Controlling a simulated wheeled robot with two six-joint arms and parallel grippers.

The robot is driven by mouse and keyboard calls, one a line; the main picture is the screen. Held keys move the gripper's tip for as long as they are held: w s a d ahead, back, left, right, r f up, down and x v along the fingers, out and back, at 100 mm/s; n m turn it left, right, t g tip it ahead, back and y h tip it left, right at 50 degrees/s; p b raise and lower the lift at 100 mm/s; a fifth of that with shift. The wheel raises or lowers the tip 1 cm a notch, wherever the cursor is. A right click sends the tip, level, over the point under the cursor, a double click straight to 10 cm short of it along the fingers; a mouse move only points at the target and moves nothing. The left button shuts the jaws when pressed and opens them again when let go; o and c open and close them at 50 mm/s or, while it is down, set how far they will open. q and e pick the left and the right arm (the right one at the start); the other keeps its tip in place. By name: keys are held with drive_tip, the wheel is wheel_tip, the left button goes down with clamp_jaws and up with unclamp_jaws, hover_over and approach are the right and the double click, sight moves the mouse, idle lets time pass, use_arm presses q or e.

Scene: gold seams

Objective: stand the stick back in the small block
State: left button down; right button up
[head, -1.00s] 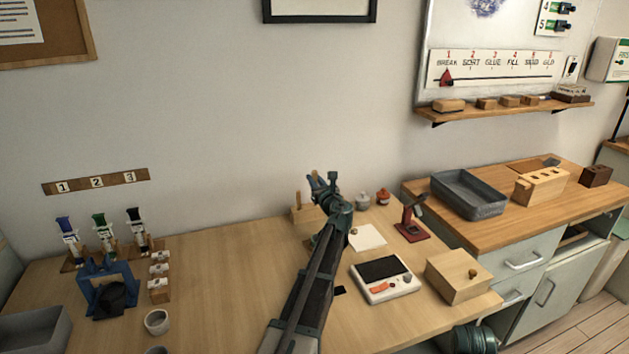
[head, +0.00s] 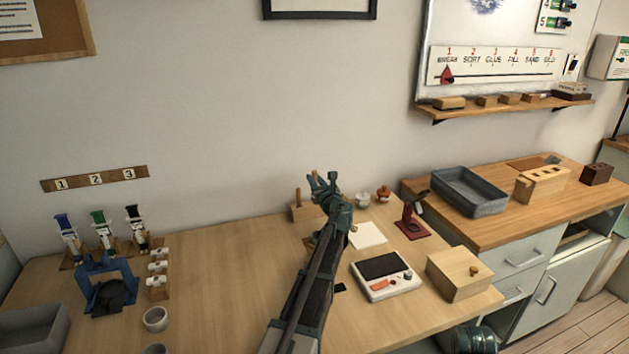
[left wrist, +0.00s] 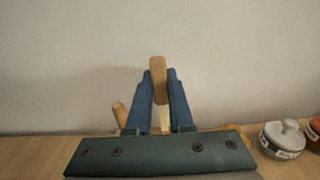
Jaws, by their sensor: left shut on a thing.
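My left gripper (head: 323,182) is at the back of the table, close to the wall. It is shut on a light wooden stick (left wrist: 158,82), which stands roughly upright between the blue fingers in the left wrist view. In the head view I cannot make out the held stick clearly. A small wooden block (head: 301,213) sits just left of the gripper, partly hidden by it. Another wooden peg (head: 298,196) stands up at the block's left side. It also shows tilted in the left wrist view (left wrist: 118,114). My right gripper is not in view.
Small lidded jars, one grey (head: 362,200) and one orange (head: 384,194), stand right of the gripper. A white sheet (head: 368,235), a dark red stand (head: 412,228), a scale (head: 385,288) and a wooden box (head: 458,285) lie nearer. The table's left middle is clear.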

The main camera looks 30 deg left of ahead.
use_arm(q)
drive_tip(key=shift+f+b, duration=2.05)
drive_tip(key=shift+f, duration=0.05)
idle(1.1)
drive_tip(key=c, duration=0.7)
unclamp_jaws()
drive_tip(key=shift+v, duration=2.5)
drive_tip(key=v, duration=1.3)
drive_tip(key=shift+s+d, duration=0.25)
drive_tip(key=shift+s, duration=0.05)
drive_tip(key=shift+d, duration=0.1)
